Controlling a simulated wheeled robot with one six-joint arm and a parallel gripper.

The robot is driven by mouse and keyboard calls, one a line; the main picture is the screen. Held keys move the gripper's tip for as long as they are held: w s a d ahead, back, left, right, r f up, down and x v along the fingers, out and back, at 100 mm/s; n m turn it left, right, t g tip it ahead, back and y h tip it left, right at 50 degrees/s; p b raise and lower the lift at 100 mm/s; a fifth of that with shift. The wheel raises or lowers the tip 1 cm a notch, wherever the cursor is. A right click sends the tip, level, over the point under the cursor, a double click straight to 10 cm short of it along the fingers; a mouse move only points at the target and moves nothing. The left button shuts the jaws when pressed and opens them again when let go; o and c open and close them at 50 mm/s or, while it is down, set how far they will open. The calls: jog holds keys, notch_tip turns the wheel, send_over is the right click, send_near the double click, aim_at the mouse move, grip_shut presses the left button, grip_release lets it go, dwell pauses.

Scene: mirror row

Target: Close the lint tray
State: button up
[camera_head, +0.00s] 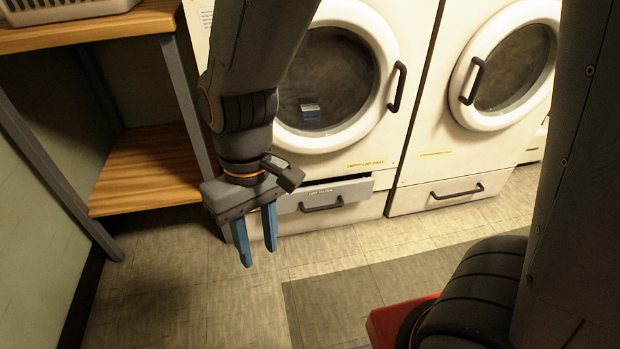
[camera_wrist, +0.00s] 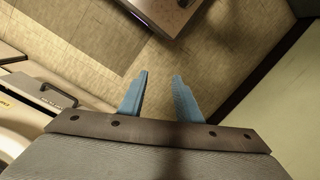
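The lint tray (camera_head: 345,189) is a grey-fronted drawer with a dark bar handle and a label, low on the left white machine. It stands out from the machine, with a dark gap showing above its front. My gripper (camera_head: 258,257) points down in front of the tray's left end, its two blue fingers apart with nothing between them. The gripper hides the left part of the tray. In the wrist view the open fingers (camera_wrist: 160,76) point over bare floor, and the tray's handle (camera_wrist: 59,96) shows at the left. I see no contact between the fingers and the tray.
The right machine (camera_head: 415,150) has a shut lower drawer (camera_head: 440,192). Both round doors look shut. A wooden shelf unit (camera_head: 150,165) with a grey basket (camera_head: 60,10) stands at the left. The tiled floor (camera_head: 180,290) is clear, with a dark mat (camera_head: 335,305) on it.

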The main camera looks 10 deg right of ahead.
jog(key=w+d+f+m+g+y+b, duration=0.3)
jog(key=w+f+m+g+y, duration=0.1)
jog(key=w+f, duration=0.7)
jog(key=m+t+y+b, duration=0.4)
jog(key=m+t+y, duration=0.1)
jog(key=y, duration=0.4)
send_over(328, 208)
jog(key=s+a, duration=0.7)
notch_tip(328, 208, down, 14)
jog(key=w+d+f+m+t+y+b, duration=0.1)
jog(key=w+d+f+m+t, duration=0.1)
jog(key=d+f+t, duration=0.3)
jog(key=w+d+f+m+t+y+b, duration=0.1)
jog(key=w+d+f+m+t, duration=0.15)
jog(key=d, duration=0.45)
jog(key=shift+n, duration=0.45)
jog(key=shift+b+x, duration=1.05)
jog(key=shift+x, duration=2.7)
jog(key=shift+w+d, duration=0.1)
jog(key=shift+w, duration=0.05)
grip_shut()
